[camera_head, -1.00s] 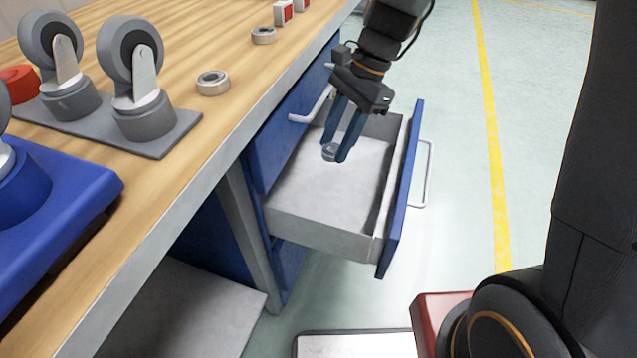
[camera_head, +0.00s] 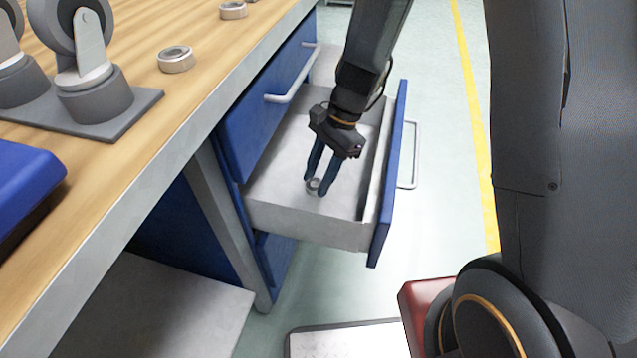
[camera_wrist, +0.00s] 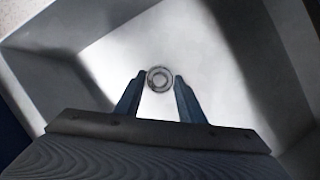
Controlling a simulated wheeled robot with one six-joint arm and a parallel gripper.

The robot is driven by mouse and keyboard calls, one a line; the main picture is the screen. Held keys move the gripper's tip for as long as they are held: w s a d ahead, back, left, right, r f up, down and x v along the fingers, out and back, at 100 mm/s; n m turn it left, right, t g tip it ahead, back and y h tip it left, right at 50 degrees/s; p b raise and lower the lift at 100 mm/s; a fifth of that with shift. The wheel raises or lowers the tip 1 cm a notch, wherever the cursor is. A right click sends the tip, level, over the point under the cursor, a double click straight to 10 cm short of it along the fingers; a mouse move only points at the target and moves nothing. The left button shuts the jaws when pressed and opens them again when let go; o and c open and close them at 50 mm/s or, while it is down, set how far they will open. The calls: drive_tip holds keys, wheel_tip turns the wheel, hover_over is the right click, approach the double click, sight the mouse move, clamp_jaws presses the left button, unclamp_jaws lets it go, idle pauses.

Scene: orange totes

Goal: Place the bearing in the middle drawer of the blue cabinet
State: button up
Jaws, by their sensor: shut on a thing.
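My gripper (camera_head: 320,189) is shut on a small metal bearing (camera_head: 313,185), held between its blue fingertips. The bearing also shows as a ring between the fingertips in the wrist view (camera_wrist: 160,79). Both are inside the open middle drawer (camera_head: 305,231) of the blue cabinet (camera_head: 262,125), low over its pale floor. I cannot tell whether the bearing touches the floor. The drawer is otherwise empty where I can see it.
Two more bearings lie on the wooden workbench (camera_head: 128,150), one nearer (camera_head: 176,60) and one farther (camera_head: 233,11). Caster wheels on a grey plate (camera_head: 125,118) stand at the left. The drawer's blue front (camera_head: 388,185) rises right of my gripper. Open floor lies beyond it.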

drive_tip(key=shift+f, duration=1)
drive_tip(key=shift+f, duration=0.15)
drive_tip(key=o, duration=1.2)
